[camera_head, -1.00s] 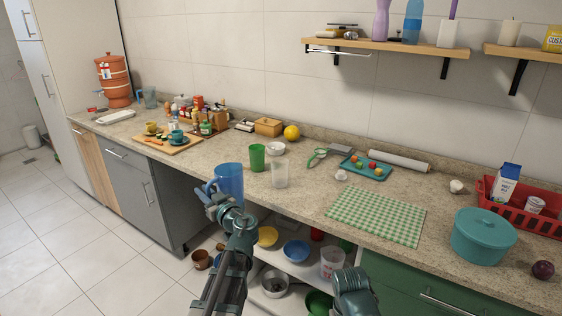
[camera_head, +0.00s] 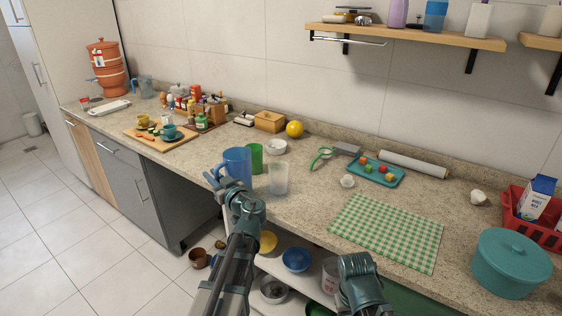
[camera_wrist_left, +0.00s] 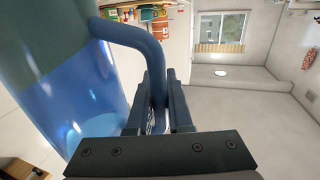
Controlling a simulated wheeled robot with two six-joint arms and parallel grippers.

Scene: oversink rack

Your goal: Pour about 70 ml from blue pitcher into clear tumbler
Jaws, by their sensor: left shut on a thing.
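The blue pitcher (camera_head: 238,164) is upright near the front edge of the counter, just left of the clear tumbler (camera_head: 278,179). My left gripper (camera_head: 217,181) is shut on the pitcher's handle from the left. In the left wrist view the pitcher (camera_wrist_left: 60,85) fills the left side, and its handle (camera_wrist_left: 135,38) runs down between the jaws (camera_wrist_left: 165,95). The tumbler stands upright on the counter; its fill level is too unclear to tell. Part of my right arm shows at the bottom of the head view, but its gripper does not.
A green cup (camera_head: 256,157) stands close behind the pitcher and tumbler. A white bowl (camera_head: 276,147) and a yellow-orange fruit (camera_head: 294,129) are behind. A green checked mat (camera_head: 386,231) and a teal tray (camera_head: 374,174) lie to the right. Open shelves with bowls (camera_head: 296,259) are below the counter.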

